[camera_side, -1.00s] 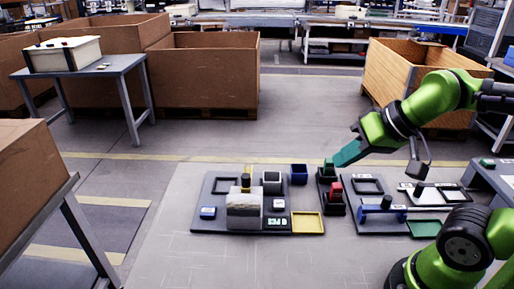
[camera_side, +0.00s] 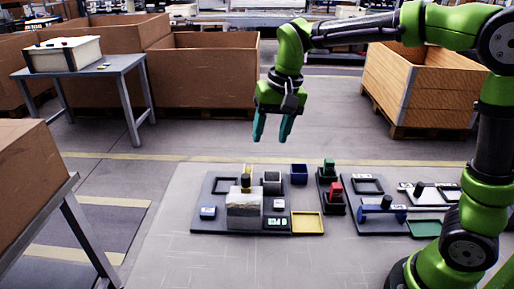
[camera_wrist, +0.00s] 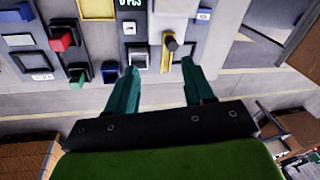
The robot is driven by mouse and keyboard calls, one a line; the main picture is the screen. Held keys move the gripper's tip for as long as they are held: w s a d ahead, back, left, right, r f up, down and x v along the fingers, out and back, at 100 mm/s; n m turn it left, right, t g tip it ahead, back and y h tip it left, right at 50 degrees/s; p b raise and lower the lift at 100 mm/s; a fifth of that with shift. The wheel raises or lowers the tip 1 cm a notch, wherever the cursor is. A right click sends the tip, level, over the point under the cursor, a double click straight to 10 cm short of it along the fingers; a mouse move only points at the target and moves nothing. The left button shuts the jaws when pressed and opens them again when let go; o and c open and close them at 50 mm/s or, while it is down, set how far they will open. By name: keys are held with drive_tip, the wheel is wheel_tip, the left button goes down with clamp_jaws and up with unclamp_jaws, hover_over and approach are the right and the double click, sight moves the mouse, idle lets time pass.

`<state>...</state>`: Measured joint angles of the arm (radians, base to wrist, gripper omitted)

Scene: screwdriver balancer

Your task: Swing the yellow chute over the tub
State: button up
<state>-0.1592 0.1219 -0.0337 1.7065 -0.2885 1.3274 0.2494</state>
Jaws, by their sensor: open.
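The yellow chute (camera_side: 246,182) sticks out behind the grey block-shaped hopper (camera_side: 244,212) on the dark board. In the wrist view the chute (camera_wrist: 167,59) has a dark knob (camera_wrist: 171,42) on it. A grey-rimmed dark tub (camera_side: 272,185) stands just right of the chute; it also shows in the wrist view (camera_wrist: 137,56). The chute is beside this tub, not over it. A dark blue tub (camera_side: 299,175) stands further right, off the board. My gripper (camera_side: 271,138) is open and empty, fingers down, high above the back of the board. In the wrist view the chute shows between its fingertips (camera_wrist: 160,68).
A yellow tray (camera_side: 308,223) lies right of a small display (camera_side: 276,223). A stand with a green block (camera_side: 328,165) and a red block (camera_side: 335,188) is right of the blue tub. A blue fixture (camera_side: 382,213) is further right.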

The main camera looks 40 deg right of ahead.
sight(246, 176)
drive_tip(key=w+a+m+g+h, duration=0.1)
drive_tip(key=w+a+m+g, duration=0.1)
drive_tip(key=w+m, duration=0.45)
drive_tip(key=shift+n, duration=0.25)
drive_tip(key=f, duration=1.5)
drive_tip(key=shift+w+d+f, duration=0.1)
drive_tip(key=shift+w+f, duration=0.1)
drive_tip(key=shift+w, duration=0.05)
clamp_jaws()
